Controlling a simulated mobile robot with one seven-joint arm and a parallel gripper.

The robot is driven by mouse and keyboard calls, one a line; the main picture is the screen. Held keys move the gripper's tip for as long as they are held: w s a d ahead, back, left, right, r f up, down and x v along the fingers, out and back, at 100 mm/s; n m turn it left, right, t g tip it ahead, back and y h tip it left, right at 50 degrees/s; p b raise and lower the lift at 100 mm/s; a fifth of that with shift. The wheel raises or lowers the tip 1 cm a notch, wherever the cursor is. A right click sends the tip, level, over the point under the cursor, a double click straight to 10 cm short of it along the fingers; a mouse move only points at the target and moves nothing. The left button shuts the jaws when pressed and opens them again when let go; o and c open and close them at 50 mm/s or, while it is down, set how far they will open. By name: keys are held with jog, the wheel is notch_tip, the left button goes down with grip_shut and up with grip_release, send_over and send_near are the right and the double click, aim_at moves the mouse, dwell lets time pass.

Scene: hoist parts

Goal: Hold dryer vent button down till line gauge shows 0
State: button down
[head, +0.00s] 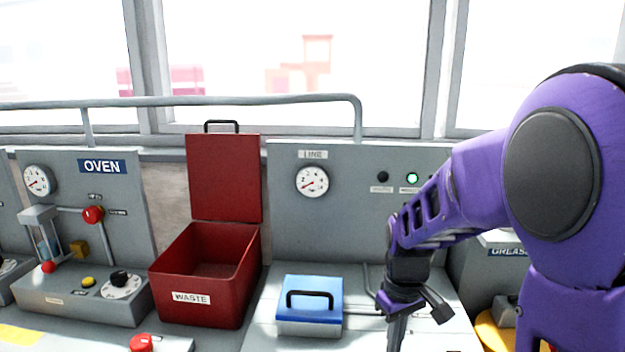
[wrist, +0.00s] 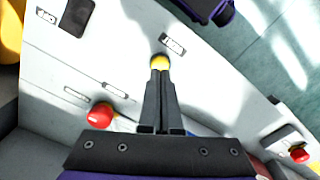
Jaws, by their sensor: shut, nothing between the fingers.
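The LINE gauge (head: 312,181) is a round white dial on the grey back panel in the head view. Its needle seems to point to the lower left, but the digits are too small to read surely. My gripper (wrist: 160,76) is shut and empty; in the head view it (head: 396,335) points down over the worktop. In the wrist view a yellow button (wrist: 160,62) shows right at its fingertips, partly covered by them, beside a small label. I cannot read that label or tell whether the button is pressed. The button does not show in the head view.
A red knob (wrist: 100,115) is left of my fingers in the wrist view; another red knob (wrist: 300,154) is at lower right. A blue-lidded box (head: 312,300) and an open red WASTE bin (head: 196,310) stand left of my gripper. A green lamp (head: 412,178) glows on the panel.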

jog(key=shift+r+p, duration=1.45)
jog(key=shift+r, duration=0.65)
jog(key=s+r+p, duration=0.2)
jog(key=s+r, duration=0.1)
jog(key=s, duration=0.7)
